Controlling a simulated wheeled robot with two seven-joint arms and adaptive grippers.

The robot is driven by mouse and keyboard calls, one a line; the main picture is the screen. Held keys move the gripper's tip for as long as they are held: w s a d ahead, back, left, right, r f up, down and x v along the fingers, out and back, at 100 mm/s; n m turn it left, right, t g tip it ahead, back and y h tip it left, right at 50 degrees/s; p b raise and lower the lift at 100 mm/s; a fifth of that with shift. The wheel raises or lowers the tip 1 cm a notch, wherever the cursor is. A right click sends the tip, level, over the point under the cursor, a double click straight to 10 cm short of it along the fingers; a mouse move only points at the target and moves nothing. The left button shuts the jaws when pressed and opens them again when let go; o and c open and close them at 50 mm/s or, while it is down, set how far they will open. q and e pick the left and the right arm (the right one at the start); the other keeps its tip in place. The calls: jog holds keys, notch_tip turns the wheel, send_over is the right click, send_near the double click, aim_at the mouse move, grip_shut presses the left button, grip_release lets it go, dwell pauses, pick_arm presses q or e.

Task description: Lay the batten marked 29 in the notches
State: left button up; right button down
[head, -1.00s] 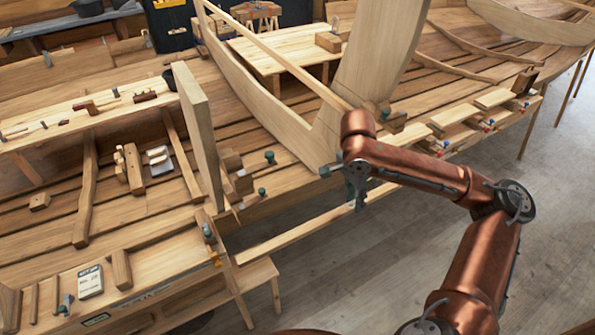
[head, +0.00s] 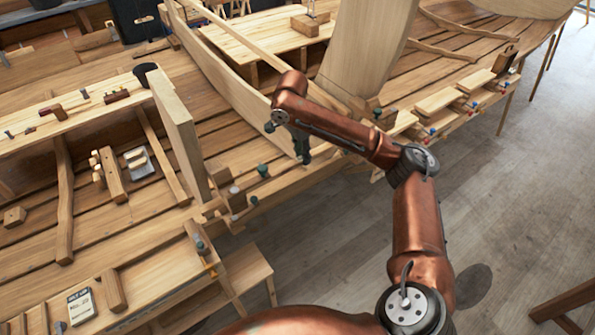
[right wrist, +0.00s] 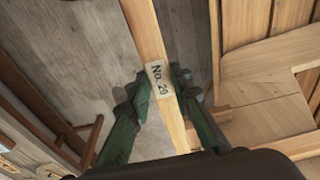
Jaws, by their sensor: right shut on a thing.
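The batten is a long pale strip with a "No. 29" label (right wrist: 158,80) in the right wrist view. My right gripper (right wrist: 156,88) is shut on it near the label, a green finger on each side. In the head view the right gripper (head: 303,150) is low over the near edge of the hull planking (head: 285,182). The batten is hard to pick out there; the gripper and arm hide part of it. I cannot tell the notches for certain or whether the batten touches them. My left gripper is not in view.
Wooden blocks with green knobs (head: 237,198) stand along the hull edge. An upright plank (head: 180,140) rises left of the gripper. A card (head: 82,306) lies on the bench at lower left. The floor (head: 330,235) in front is clear.

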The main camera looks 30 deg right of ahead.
aim_at(298, 165)
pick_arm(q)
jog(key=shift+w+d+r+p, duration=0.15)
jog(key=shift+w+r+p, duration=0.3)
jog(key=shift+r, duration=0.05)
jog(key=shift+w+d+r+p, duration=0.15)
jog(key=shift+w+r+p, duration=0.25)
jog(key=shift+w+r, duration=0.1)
pick_arm(e)
notch_tip(298, 165, down, 12)
jog(key=w, duration=0.2)
jog(key=shift+w, duration=0.35)
jog(key=shift+a, duration=0.15)
jog(key=c, duration=1.8)
grip_release()
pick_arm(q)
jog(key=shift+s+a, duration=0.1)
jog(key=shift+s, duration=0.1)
pick_arm(e)
jog(key=shift+o, duration=0.3)
